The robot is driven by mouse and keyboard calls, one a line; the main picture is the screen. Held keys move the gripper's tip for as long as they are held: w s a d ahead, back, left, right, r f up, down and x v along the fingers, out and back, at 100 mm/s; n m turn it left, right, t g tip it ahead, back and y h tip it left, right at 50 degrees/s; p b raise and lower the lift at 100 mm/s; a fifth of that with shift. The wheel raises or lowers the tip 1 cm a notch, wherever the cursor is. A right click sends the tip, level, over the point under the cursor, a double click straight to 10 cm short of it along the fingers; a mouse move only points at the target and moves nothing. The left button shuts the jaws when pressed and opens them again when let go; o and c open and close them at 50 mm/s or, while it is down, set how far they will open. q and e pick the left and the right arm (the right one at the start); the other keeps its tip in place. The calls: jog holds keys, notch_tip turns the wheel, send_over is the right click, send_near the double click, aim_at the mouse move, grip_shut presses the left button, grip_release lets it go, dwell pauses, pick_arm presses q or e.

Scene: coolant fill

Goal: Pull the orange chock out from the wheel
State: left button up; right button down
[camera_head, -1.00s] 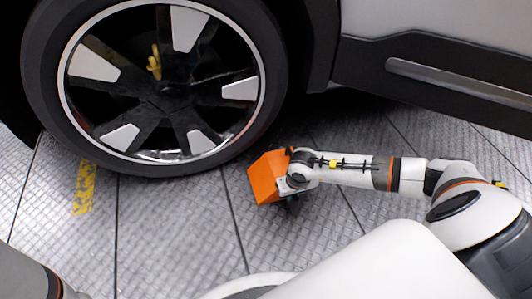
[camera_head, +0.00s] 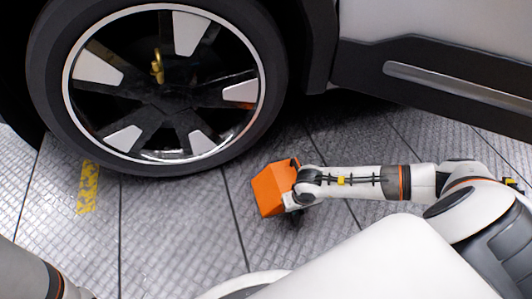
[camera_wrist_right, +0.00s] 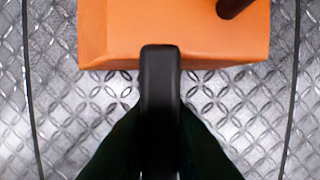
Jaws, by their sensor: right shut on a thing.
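The orange chock (camera_head: 268,192) is on or just above the metal floor, at the lower right of the wheel (camera_head: 160,155). A narrow strip of floor shows between chock and tire. My right gripper (camera_head: 294,188) comes from the right and is shut on the chock, at its right side; the fingertips are mostly hidden. In the right wrist view the chock (camera_wrist_right: 150,35) fills the top, with a dark peg-like part at its upper right. A black finger (camera_wrist_right: 160,100) of this gripper reaches its edge. My left gripper is outside the views.
The car's dark sill and grey side (camera_head: 440,75) overhang the floor to the right, above my right arm. The diamond-plate floor in front of the wheel is clear.

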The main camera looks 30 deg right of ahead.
jog(key=shift+s+a+p, duration=0.15)
jog(key=shift+s+p, duration=0.1)
jog(key=shift+s, duration=0.45)
jog(key=shift+s+a+p, duration=0.15)
jog(key=shift+s+p, duration=0.05)
jog(key=shift+s, duration=0.45)
jog(key=c, duration=1)
grip_release()
